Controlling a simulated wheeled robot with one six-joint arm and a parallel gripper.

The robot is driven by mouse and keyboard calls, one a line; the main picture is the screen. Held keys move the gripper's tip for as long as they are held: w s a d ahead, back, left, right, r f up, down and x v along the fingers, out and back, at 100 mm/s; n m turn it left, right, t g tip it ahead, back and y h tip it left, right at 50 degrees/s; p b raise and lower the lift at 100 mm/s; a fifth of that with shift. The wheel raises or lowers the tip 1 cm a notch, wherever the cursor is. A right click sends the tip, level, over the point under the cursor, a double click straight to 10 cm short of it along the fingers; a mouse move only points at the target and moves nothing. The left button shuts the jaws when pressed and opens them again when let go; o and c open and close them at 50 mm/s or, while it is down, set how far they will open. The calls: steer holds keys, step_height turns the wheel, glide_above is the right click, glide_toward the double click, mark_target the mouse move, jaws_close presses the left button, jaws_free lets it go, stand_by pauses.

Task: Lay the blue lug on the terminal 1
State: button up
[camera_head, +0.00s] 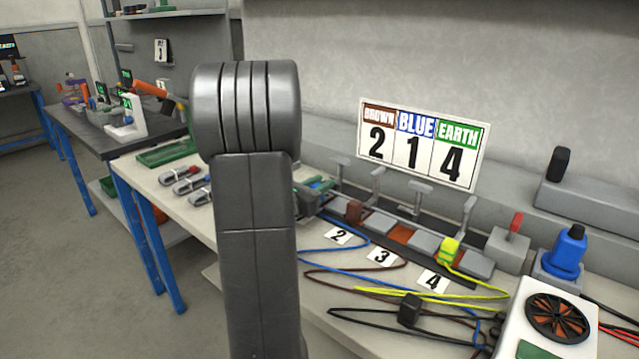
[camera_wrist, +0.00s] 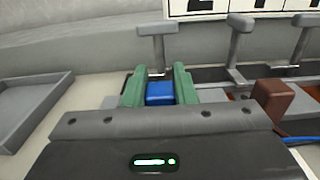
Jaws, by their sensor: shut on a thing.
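My gripper (camera_wrist: 159,88) has green fingers shut on the blue lug (camera_wrist: 160,93), in the middle of the wrist view. A grey T-handled clamp (camera_wrist: 157,45) stands upright just behind the lug. Grey block shows on both sides of the fingers; I cannot tell whether the lug touches terminal 1 below. The sign (camera_head: 422,142) reads brown 2, blue 1, earth 4.
A brown lug (camera_head: 353,211) sits by label 2, and a yellow-green lug (camera_head: 449,250) by label 4. Upright T-handles line the row. Blue, brown and yellow cables lie loose in front. A grey tray (camera_wrist: 32,108) is at left in the wrist view.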

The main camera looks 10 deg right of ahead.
steer(key=shift+r+p, duration=0.4)
steer(key=shift+r, duration=0.15)
steer(key=shift+r, duration=0.1)
stand_by(0.6)
steer(key=shift+b, duration=0.65)
stand_by(0.9)
steer(key=shift+f+b, duration=0.65)
steer(key=shift+b, duration=0.05)
